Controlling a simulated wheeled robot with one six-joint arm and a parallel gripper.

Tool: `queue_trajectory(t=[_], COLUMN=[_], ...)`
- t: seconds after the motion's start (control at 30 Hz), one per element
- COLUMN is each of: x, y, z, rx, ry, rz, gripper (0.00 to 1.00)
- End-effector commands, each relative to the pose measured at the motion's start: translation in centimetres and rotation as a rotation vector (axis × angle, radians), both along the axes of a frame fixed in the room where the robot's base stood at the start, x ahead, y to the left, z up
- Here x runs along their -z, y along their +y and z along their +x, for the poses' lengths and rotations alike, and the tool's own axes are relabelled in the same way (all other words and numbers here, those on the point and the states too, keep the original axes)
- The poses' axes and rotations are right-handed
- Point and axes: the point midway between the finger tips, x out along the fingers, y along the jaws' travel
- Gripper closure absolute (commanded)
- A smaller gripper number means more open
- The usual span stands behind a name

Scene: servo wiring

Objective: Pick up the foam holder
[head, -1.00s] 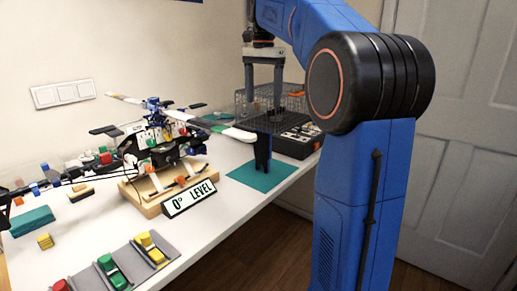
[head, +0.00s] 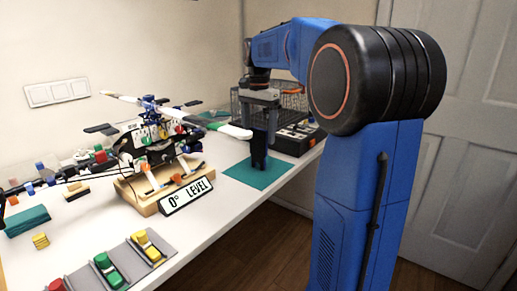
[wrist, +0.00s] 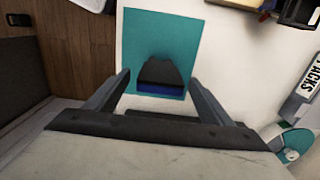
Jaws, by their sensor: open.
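A dark upright piece, seemingly the foam holder (head: 259,158), stands on the teal mat (head: 240,173) on the white table. In the wrist view the foam holder (wrist: 162,72) shows a black tapered top and a blue lower edge, with the teal mat (wrist: 135,35) around it. My gripper (head: 262,122) points down over it. In the wrist view my gripper (wrist: 158,80) is open, with one finger on each side of the foam holder and visible gaps between. Its lower part is partly hidden by the gripper in the head view.
A model helicopter (head: 155,140) on a wooden stand with a "0° LEVEL" sign (head: 187,196) is to the left. A wire basket (head: 292,100) and black case (head: 295,140) stand behind. The table's right edge lies close to the mat.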

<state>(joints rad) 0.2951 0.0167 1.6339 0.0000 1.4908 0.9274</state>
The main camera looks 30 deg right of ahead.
Motion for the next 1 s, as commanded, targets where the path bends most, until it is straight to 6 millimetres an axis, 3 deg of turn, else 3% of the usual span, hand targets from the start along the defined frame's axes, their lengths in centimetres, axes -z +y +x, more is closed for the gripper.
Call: queue_trajectory(t=[0.2,0.53,0.57,0.73,1.0], x=[2.9,3.6,3.6,3.6,3.5], y=[0.0,0.0,0.0,0.0,0.0], z=[0.0,0.1,0.1,0.0,0.1], rx=[0.0,0.0,0.0,0.0,0.0], ry=[0.001,0.0,0.0,0.0,0.0], rz=[0.001,0.0,0.0,0.0,0.0], gripper=[0.25,0.25,0.27,0.68,0.69])
